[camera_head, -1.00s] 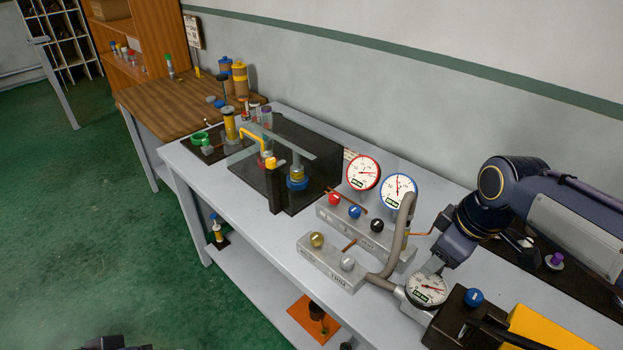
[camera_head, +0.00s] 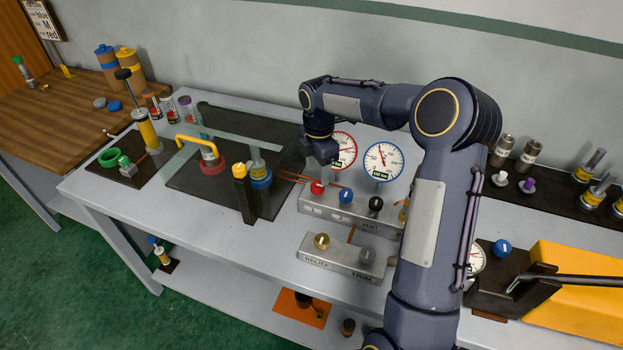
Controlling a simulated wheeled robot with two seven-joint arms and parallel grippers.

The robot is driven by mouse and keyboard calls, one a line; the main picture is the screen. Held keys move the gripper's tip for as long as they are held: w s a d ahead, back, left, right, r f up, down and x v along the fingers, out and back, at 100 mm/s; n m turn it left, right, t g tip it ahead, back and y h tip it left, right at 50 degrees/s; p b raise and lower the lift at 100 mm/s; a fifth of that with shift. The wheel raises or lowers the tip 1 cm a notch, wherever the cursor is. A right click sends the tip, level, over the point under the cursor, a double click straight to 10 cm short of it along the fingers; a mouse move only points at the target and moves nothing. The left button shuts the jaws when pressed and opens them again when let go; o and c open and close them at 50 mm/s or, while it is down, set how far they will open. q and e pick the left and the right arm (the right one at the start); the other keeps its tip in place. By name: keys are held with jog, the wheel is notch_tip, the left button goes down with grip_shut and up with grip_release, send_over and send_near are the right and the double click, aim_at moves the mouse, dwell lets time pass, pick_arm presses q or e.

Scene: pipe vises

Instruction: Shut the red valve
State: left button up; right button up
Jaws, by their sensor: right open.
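The red valve knob (camera_head: 317,187) is the leftmost of three knobs on the rear grey manifold block (camera_head: 345,212). It has a small pale mark on it; its exact angle is too small to read. My right gripper (camera_head: 321,160) hangs just above and behind the red knob, pointing down. Its jaws are open, and a gap to the knob seems to show, though contact is hard to judge. A red-rimmed gauge (camera_head: 344,150) stands behind the knob, partly covered by my right gripper. My left gripper is not in view.
Blue (camera_head: 346,195) and black (camera_head: 376,204) knobs sit close to the right. A front block has a brass knob (camera_head: 322,241) and a grey one. A blue-rimmed gauge (camera_head: 383,162) stands behind. The dark fixture plate (camera_head: 205,184) with a yellow handle lies left.

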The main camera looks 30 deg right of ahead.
aim_at(317, 185)
jog(key=shift+f+p, duration=0.35)
jog(key=shift+f, duration=2.35)
jog(key=c, duration=1)
